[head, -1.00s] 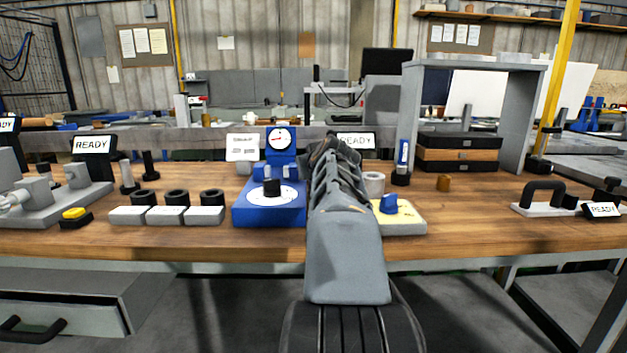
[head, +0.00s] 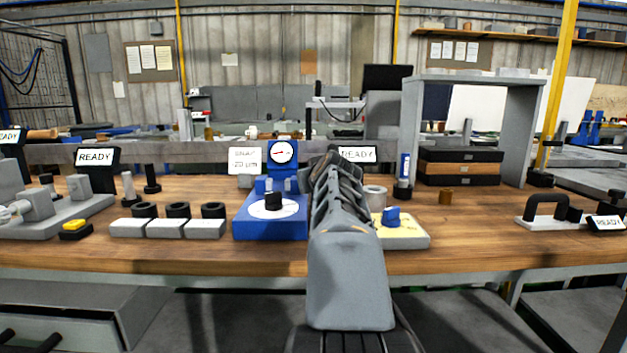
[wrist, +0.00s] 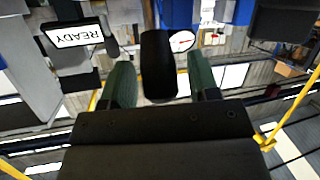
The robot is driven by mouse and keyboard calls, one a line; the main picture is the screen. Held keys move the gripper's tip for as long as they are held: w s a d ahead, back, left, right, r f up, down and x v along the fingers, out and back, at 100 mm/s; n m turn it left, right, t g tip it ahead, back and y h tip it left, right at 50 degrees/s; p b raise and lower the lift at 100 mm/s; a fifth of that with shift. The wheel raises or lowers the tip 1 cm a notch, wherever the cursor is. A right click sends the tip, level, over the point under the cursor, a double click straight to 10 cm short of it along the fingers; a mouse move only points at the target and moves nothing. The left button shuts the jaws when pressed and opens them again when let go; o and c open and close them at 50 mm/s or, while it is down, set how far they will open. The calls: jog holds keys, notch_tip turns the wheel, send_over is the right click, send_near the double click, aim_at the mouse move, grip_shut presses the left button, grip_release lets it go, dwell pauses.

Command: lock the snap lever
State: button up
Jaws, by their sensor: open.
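The blue snap gauge stand (head: 270,226) is on the bench left of my arm, with a round dial (head: 282,152) at its top. The dial also shows in the upside-down wrist view (wrist: 182,42). A sign beside it (head: 245,160) reads SNAP 20 µm. My gripper (head: 335,160) is at the far end of my grey arm, its fingers mostly hidden in the head view. In the wrist view its green fingers are open, with a black rounded handle-like part (wrist: 159,66) between them, gaps showing on both sides. I cannot tell whether this is the snap lever.
A cream plate with a blue knob (head: 391,216) sits right of my arm. Grey blocks (head: 165,228) and black rings stand left of the gauge. A grey arch (head: 522,130) over stacked drawers stands at the back right.

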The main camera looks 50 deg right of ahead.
jog(key=shift+s, duration=0.1)
jog(key=p+v, duration=0.1)
jog(key=v, duration=1.2)
jog(key=shift+s+a+p, duration=0.2)
jog(key=shift+s+p, duration=0.05)
jog(key=shift+p, duration=0.05)
jog(key=shift+r, duration=0.15)
